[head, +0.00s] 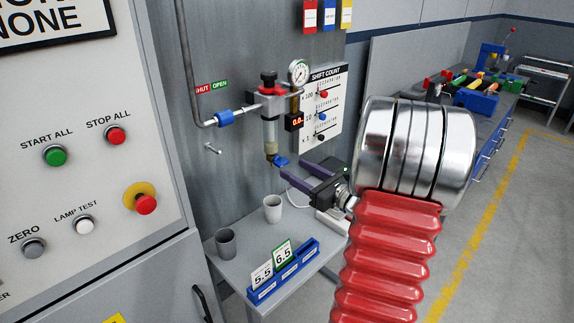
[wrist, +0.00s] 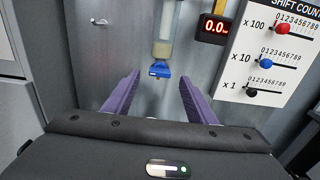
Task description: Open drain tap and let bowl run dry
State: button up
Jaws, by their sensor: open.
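The filter bowl (head: 270,133) hangs under the regulator on the grey metal panel. It also shows in the wrist view (wrist: 165,28), with a yellowish-brown layer in its lower part. The blue drain tap (head: 281,161) sits at the bottom of the bowl; in the wrist view (wrist: 160,70) its handle points toward me. My gripper (head: 292,170) is open, with its two purple fingers pointing at the tap. In the wrist view the fingertips (wrist: 159,78) stand left and right of the tap, apart from it. Nothing is between the fingers but empty space. I see no drip below the tap.
A grey cup (head: 225,243) and a white cup (head: 272,208) stand on the small table below, near a blue card holder (head: 285,271). A blue-handled valve (head: 224,117), a gauge (head: 299,72) and a red display (head: 293,121) surround the bowl. A hook (head: 212,148) juts out left.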

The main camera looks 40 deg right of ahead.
aim_at(285, 163)
jog(key=shift+w, duration=2.55)
jog(key=shift+c, duration=0.2)
jog(key=c, duration=0.9)
jog(key=shift+d, duration=0.15)
jog(key=shift+c, duration=0.5)
